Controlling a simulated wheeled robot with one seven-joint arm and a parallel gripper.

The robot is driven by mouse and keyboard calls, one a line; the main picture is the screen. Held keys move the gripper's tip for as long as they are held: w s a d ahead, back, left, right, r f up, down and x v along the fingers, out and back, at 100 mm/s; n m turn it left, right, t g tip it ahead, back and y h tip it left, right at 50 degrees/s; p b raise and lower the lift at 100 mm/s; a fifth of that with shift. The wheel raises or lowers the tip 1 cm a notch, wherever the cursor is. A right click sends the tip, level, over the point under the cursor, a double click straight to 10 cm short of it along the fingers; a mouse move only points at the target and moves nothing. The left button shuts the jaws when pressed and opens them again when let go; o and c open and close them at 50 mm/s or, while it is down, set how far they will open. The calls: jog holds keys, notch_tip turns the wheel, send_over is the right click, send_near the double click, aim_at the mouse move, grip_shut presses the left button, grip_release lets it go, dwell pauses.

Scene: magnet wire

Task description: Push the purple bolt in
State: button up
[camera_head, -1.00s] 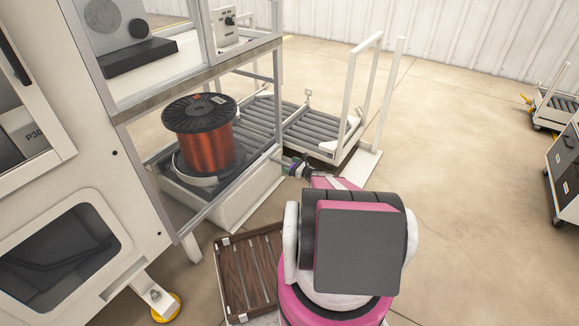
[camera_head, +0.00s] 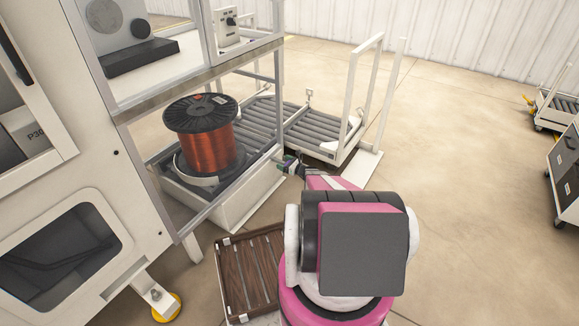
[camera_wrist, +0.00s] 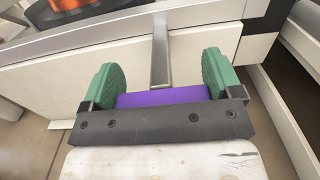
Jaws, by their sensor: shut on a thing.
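In the wrist view, the purple bolt (camera_wrist: 160,97) lies between the two green pads of my gripper (camera_wrist: 160,85). A grey metal bar (camera_wrist: 160,50) runs from the purple part to the white box wall. My gripper is shut on the purple part, with a pad on each side. In the head view, my gripper (camera_head: 291,164) is at the right end of the white box (camera_head: 240,203) under the frame, close to its wall. The purple part is small and mostly hidden there.
A spool of copper wire (camera_head: 207,150) stands on the white box. A roller conveyor (camera_head: 320,145) with upright white bars is behind my gripper. A brown slatted tray (camera_head: 236,285) sits below.

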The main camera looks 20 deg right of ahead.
aim_at(271, 157)
jog(key=x, duration=0.4)
jog(key=o, duration=1.1)
jog(key=v, duration=1.1)
